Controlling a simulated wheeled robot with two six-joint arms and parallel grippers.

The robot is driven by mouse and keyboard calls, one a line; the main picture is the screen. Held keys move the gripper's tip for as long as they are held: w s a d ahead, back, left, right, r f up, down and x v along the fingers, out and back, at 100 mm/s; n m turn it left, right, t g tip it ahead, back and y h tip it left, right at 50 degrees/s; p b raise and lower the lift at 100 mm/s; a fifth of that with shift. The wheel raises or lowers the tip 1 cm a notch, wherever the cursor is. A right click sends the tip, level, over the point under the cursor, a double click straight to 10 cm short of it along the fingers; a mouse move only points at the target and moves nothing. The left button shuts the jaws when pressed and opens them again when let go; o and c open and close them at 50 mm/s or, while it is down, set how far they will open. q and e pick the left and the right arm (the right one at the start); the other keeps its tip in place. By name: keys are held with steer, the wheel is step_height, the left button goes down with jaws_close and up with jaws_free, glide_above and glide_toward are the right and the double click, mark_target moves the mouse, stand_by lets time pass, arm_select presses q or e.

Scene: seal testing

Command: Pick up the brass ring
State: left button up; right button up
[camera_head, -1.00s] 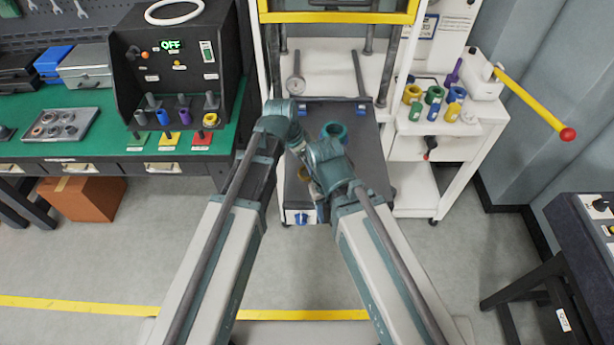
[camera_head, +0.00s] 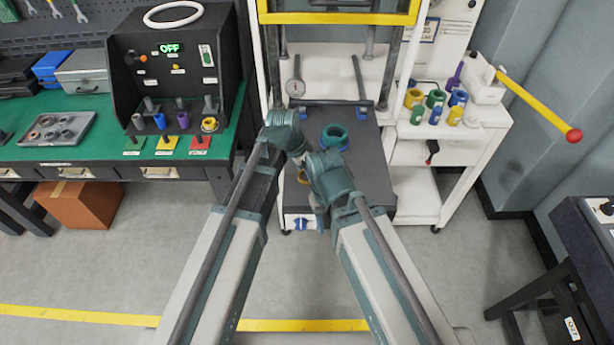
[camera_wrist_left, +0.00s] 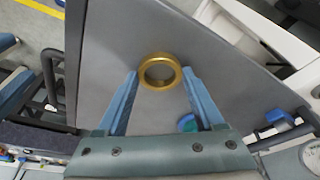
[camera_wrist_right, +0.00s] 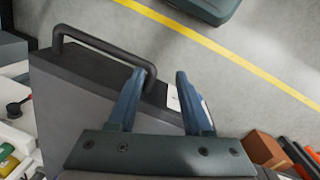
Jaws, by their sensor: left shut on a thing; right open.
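The brass ring (camera_wrist_left: 144,83) is a plain gold-coloured band, seen in the left wrist view against a flat grey surface. My left gripper (camera_wrist_left: 160,72) is shut on it, with one blue finger against each side. I cannot tell whether the ring still touches the surface. In the head view only a small part of the brass ring (camera_head: 303,178) shows between my arms, and the left fingers are hidden. My right gripper (camera_wrist_right: 160,72) is open and empty, near the grey cart's black handle in the right wrist view.
The grey cart top (camera_head: 365,170) lies below my arms. A teal ring (camera_head: 335,132) with a blue one under it sits farther back. A white side cart at right holds several coloured cylinders (camera_head: 435,98). A green bench (camera_head: 85,150) is at left.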

arm_select(q)
steer(key=shift+c, duration=0.6)
steer(key=shift+r, duration=0.1)
arm_select(e)
steer(key=shift+r, duration=0.1)
